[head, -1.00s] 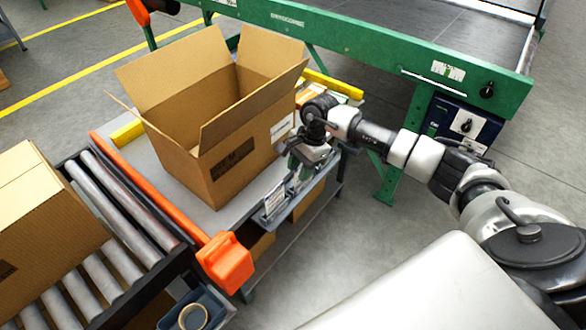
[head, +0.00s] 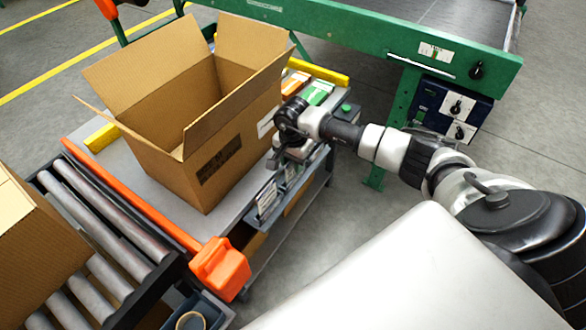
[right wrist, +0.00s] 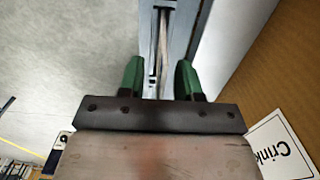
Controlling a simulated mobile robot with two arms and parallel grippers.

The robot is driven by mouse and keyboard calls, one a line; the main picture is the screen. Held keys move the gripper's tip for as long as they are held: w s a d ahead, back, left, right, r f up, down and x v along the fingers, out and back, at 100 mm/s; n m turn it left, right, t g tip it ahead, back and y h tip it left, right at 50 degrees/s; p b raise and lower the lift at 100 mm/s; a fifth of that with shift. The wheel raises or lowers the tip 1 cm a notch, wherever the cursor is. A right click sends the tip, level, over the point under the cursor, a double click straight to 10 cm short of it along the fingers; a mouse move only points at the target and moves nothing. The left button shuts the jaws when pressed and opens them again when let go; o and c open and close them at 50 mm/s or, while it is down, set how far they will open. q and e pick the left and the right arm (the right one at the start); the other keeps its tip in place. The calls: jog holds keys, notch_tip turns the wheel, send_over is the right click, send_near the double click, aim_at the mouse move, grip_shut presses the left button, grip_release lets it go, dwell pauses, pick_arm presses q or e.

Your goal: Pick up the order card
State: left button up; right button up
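A white card with print (head: 268,197) stands in a holder on the near edge of the grey table. I cannot tell for sure that it is the order card. My right gripper (head: 285,163) is above that edge, just behind the card and beside the large open box. In the right wrist view its two green fingers (right wrist: 160,80) are apart. A narrow grey slotted rail (right wrist: 163,40) with a thin pale edge in it shows between and beyond them. Nothing is seen gripped. My left gripper is out of view.
The open cardboard box (head: 205,160) stands on the table (head: 225,212), close left of my right gripper. An orange part (head: 220,268) is at the table's near corner. A roller conveyor (head: 110,230) lies left, and a green machine (head: 400,45) behind.

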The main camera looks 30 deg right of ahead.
jog(key=shift+f, duration=0.55)
grip_shut()
